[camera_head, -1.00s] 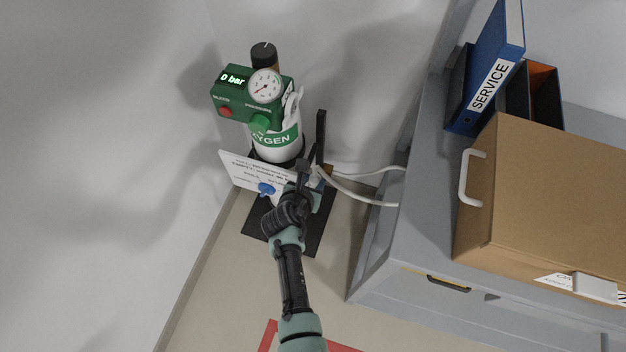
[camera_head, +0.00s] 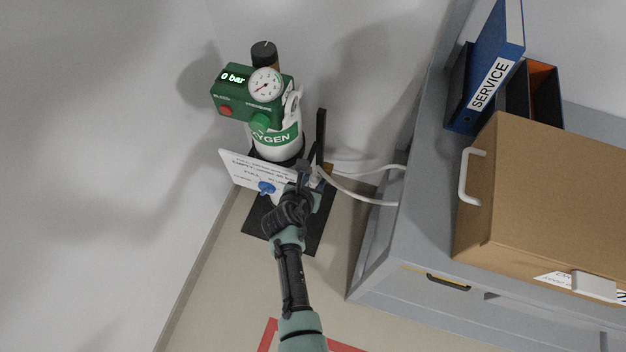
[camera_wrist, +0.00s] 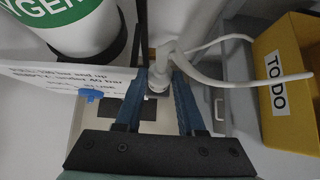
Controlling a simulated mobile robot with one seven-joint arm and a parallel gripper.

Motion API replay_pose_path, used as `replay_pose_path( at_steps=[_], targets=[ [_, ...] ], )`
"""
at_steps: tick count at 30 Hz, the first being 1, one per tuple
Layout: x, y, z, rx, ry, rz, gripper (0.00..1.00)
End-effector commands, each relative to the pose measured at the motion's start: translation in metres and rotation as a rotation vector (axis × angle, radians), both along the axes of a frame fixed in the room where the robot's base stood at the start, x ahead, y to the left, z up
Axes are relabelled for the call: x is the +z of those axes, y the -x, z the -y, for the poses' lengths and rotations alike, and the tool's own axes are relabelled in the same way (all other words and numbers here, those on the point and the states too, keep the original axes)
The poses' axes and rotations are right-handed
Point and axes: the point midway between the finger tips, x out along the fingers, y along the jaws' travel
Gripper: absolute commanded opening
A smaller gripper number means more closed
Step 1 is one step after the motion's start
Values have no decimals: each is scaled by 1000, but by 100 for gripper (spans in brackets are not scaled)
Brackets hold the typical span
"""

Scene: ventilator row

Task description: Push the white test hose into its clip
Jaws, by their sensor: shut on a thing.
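The white test hose (camera_wrist: 215,80) loops in from the right in the wrist view, and its thick white end stands between my fingers. In the head view the hose (camera_head: 360,195) runs from my gripper to the grey cabinet. My gripper (camera_wrist: 160,80) is shut on the hose end; in the head view my gripper (camera_head: 303,178) is low in front of the oxygen cylinder, beside a black upright post (camera_head: 321,130). The post (camera_wrist: 141,20) also shows just beyond the hose end in the wrist view. I cannot make out the clip for certain.
The green and white oxygen cylinder (camera_head: 277,142) stands behind a white printed card (camera_head: 240,168) with a blue part (camera_head: 266,188). The grey cabinet (camera_head: 400,245) bears a cardboard box (camera_head: 550,200) on the right. A yellow TODO bin (camera_wrist: 285,85) is right in the wrist view.

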Motion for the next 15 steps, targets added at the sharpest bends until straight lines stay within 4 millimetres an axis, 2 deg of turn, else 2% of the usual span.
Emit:
replay_pose_path(
  at_steps=[15],
  targets=[
    [-7,1,0,0,0,-4,0]
  ],
)
